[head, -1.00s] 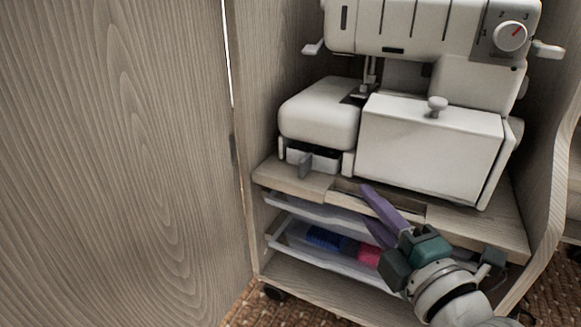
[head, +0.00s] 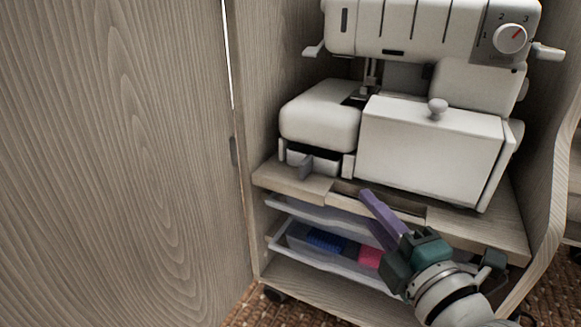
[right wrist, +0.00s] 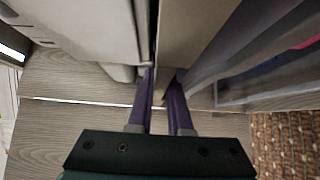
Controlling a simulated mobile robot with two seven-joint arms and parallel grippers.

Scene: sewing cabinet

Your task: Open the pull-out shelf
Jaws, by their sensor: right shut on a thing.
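The pull-out shelf (head: 480,228) is a light wood board in the cabinet with a recessed notch in its front edge. It carries a white sewing machine (head: 430,145). My right gripper (head: 372,208) is at the notch in the shelf's front edge, coming from the lower right. Its purple fingers are shut on that edge, one above and one below. The right wrist view shows the fingers (right wrist: 161,88) close on either side of the board edge. The lower finger is partly hidden in the head view. My left gripper is not in view.
Below the shelf are translucent trays (head: 330,262) holding blue and pink items. A large wooden cabinet door (head: 110,150) stands at the left. A curved side panel (head: 555,170) is at the right. Brown woven carpet (head: 232,312) covers the floor.

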